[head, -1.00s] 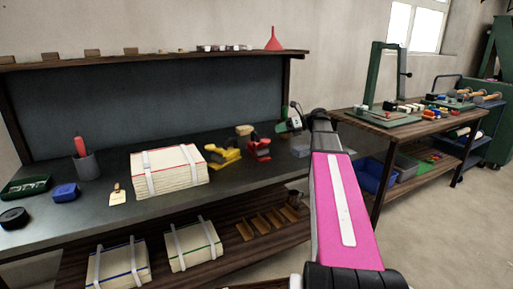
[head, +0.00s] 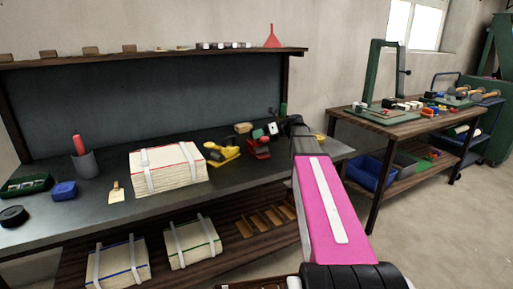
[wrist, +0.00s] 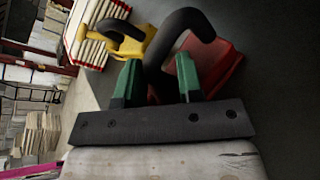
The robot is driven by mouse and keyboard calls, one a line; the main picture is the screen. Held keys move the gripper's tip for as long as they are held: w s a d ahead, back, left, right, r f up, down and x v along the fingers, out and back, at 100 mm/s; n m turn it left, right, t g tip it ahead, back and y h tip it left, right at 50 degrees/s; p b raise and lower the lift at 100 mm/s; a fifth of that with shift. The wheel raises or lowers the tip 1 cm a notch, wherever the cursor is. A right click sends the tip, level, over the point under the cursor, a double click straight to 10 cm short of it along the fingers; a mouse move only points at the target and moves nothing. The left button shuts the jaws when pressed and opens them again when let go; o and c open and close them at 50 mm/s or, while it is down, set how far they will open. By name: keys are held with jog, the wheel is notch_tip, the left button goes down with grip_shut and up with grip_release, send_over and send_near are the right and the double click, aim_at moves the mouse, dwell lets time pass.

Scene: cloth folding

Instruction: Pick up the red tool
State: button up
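The red tool (head: 258,149) lies on the dark workbench, right of a yellow tool (head: 222,155). In the wrist view the red tool's body (wrist: 215,65) shows at the right, partly behind my right finger. A thick black hooked bar (wrist: 185,30) rises beside it and runs down between my fingers; it looks like the tool's handle, but contact is not clear. My gripper (head: 266,131) is just above and behind the red tool in the head view. In the wrist view my gripper's green fingers (wrist: 157,60) stand apart, with gaps around the bar.
The yellow tool also shows in the wrist view (wrist: 130,45), close by on the left. A strapped stack of paper (head: 168,172) sits further left. A back panel (head: 150,105) and shelf rise behind the bench.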

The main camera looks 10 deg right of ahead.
grip_shut()
jog(key=shift+s, duration=0.1)
dwell(1.2)
